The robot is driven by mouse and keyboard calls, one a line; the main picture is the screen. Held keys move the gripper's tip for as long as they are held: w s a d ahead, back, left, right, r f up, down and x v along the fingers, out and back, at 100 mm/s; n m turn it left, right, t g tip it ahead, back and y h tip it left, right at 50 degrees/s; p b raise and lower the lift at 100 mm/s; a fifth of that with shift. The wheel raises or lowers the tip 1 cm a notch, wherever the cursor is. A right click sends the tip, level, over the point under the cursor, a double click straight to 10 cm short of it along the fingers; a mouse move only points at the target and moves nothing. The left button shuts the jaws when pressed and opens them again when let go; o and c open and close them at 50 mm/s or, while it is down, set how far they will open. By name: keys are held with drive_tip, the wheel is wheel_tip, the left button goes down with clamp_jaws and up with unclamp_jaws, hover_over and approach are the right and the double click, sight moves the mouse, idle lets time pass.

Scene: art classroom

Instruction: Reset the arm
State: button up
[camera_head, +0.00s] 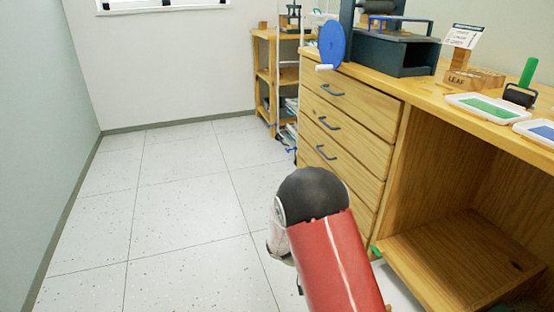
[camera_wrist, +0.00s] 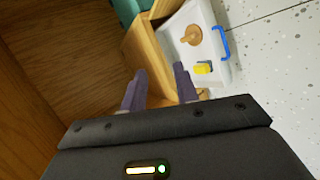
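My gripper (camera_wrist: 160,74) shows in the wrist view with its two fingers apart and nothing between them. It is open. Beyond the fingertips is a wooden edge (camera_wrist: 148,50), with a brown wooden panel to the left. In the head view my red arm with its black joint reaches forward and low beside the wooden workbench (camera_head: 400,95). The gripper itself is hidden behind the arm there.
The bench has drawers (camera_head: 345,108) and an open lower compartment. A press (camera_head: 400,55) and a green-inked tray (camera_head: 490,108) stand on top. The wrist view shows a white container (camera_wrist: 207,22) with a blue handle. Floor on the left is clear.

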drive_tip(key=s+r+t+y+p, duration=0.1)
drive_tip(key=s+r+t+y, duration=0.1)
drive_tip(key=s+r, duration=0.5)
drive_tip(key=s+a+r+t+y+p, duration=0.1)
drive_tip(key=s+r+y, duration=0.4)
drive_tip(key=r, duration=0.8)
drive_tip(key=s+a+r+t+y+p, duration=0.1)
drive_tip(key=s+r+t+y+p, duration=0.1)
drive_tip(key=s+r, duration=0.7)
drive_tip(key=shift+s+r+t+y, duration=0.3)
drive_tip(key=shift+r+t+y, duration=0.4)
drive_tip(key=shift+r+y, duration=0.15)
idle(0.4)
